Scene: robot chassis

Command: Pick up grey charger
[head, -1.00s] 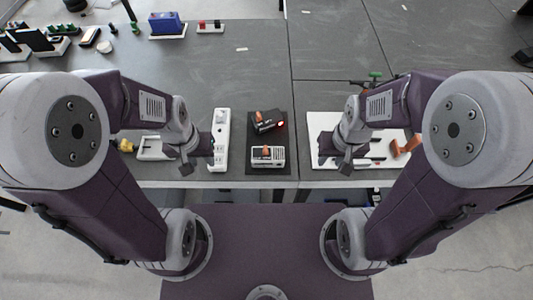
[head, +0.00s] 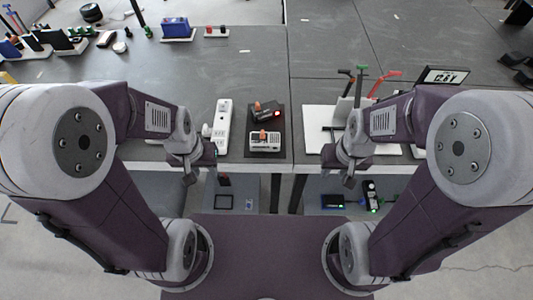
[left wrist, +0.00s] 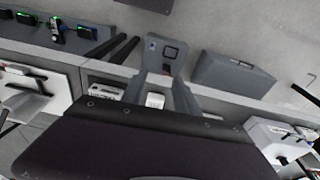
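I cannot tell for sure which thing is the grey charger. A pale grey-white device (head: 265,141) with an orange part on top lies at the front of a dark mat (head: 252,112); a black device (head: 266,112) with an orange part and a red light lies behind it. A small white plug-like piece (head: 207,131) is beside the white power strip (head: 222,122). My left gripper (head: 189,178) hangs near the table's front edge, left of the mat, apart from these things. My right gripper (head: 350,181) hangs near the edge to the right. Neither visibly holds anything; their finger gaps are unclear.
The table front edge (head: 245,166) runs below the mat. A white board (head: 318,121) with coloured-handled tools is at right. A lower shelf holds black devices (head: 332,201) with green lights. A blue bin (head: 177,29) stands at the back left. The middle back of the table is clear.

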